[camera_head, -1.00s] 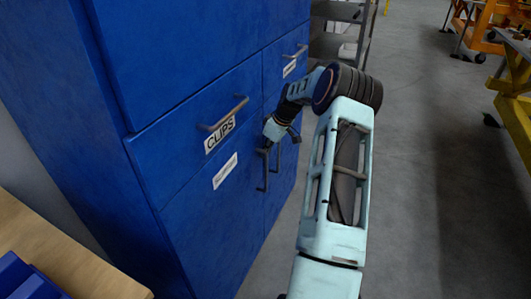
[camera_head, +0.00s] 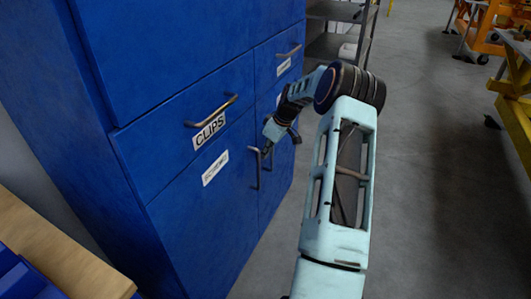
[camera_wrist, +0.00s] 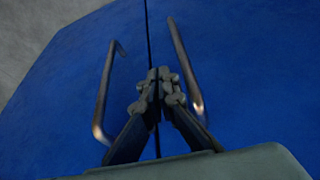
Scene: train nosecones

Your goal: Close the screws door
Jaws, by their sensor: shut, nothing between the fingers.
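The screws door looks to be the lower left blue door (camera_head: 200,220) of the cabinet, under the clips drawer; its white label (camera_head: 215,168) is too blurred to read surely. It looks flush with the cabinet front. Its upright bar handle (camera_head: 258,170) is at its right edge. My gripper (camera_head: 267,150) is at the handle's upper end, partly hidden by my wrist. In the wrist view my gripper (camera_wrist: 160,75) is shut and empty, its tips at the dark seam between two blue panels, with a bar handle on each side. Contact with the panels cannot be told.
The clips drawer (camera_head: 160,130) with its bar handle is above the door. A wooden table edge (camera_head: 60,250) with blue bins is at the lower left. Grey shelving (camera_head: 335,45) stands behind the cabinet. Open floor (camera_head: 430,200) lies to the right, with a yellow bench beyond.

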